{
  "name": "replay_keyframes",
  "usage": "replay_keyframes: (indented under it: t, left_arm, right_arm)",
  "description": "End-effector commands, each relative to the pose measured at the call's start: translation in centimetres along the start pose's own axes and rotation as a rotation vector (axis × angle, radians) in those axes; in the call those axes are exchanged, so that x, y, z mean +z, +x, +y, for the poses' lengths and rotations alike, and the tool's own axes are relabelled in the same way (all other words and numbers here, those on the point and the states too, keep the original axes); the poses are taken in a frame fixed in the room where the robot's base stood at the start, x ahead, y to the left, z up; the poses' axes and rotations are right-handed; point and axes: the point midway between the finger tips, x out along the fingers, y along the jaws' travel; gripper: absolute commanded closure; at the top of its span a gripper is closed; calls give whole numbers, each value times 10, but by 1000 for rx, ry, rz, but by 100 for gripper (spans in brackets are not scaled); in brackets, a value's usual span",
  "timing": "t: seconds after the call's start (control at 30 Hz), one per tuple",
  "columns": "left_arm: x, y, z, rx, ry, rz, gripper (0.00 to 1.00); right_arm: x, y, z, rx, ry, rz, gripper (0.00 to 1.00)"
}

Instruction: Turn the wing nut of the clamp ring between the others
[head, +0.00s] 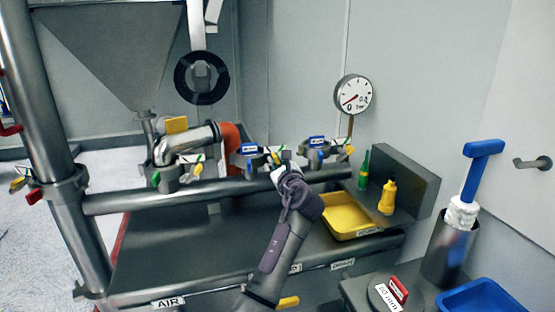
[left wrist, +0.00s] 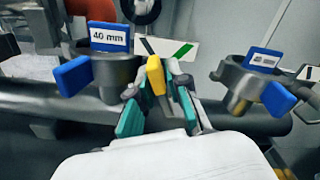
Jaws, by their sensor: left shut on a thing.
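Three clamp rings sit in a row along the pipe rail in the head view: a left one (head: 168,180), a middle one (head: 248,163) and a right one (head: 318,155). The middle ring has a blue "40 mm" tag, clear in the left wrist view (left wrist: 109,37), and a blue tab on its left. Its yellow wing nut (left wrist: 155,76) stands at its right side before a white plate with black and green marks. My left gripper (left wrist: 160,95) is shut on this wing nut, its teal-padded fingers at either side. In the head view the gripper (head: 281,165) partly hides the nut. My right gripper is not in view.
The right clamp ring's blue tab (left wrist: 278,98) is close to the right of my fingers. A yellow tray (head: 345,222), a yellow bottle (head: 387,197) and a green bottle (head: 364,170) stand at right. A gauge (head: 353,94) hangs behind. A steel hopper (head: 110,50) is at left.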

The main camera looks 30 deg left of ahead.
Motion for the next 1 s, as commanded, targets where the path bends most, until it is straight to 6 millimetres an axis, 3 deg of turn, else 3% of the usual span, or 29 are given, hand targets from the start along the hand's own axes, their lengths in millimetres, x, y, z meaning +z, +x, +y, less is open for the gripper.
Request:
replay_keyframes:
  t: [0.3, 0.67, 0.7, 0.77, 1.0]
  left_arm:
    - [-1, 0, 2, 0, -291, 0, 100]
    - [-1, 0, 3, 1, -321, 0, 100]
    - [-1, 0, 3, 1, -321, 0, 79]
    - [-1, 0, 3, 1, -321, 0, 69]
    - [-1, 0, 2, 1, -320, 0, 66]
  right_arm:
    - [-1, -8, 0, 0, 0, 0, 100]
    - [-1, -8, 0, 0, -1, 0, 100]
    - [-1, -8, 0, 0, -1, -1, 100]
    - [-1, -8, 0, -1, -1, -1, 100]
    - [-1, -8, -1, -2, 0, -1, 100]
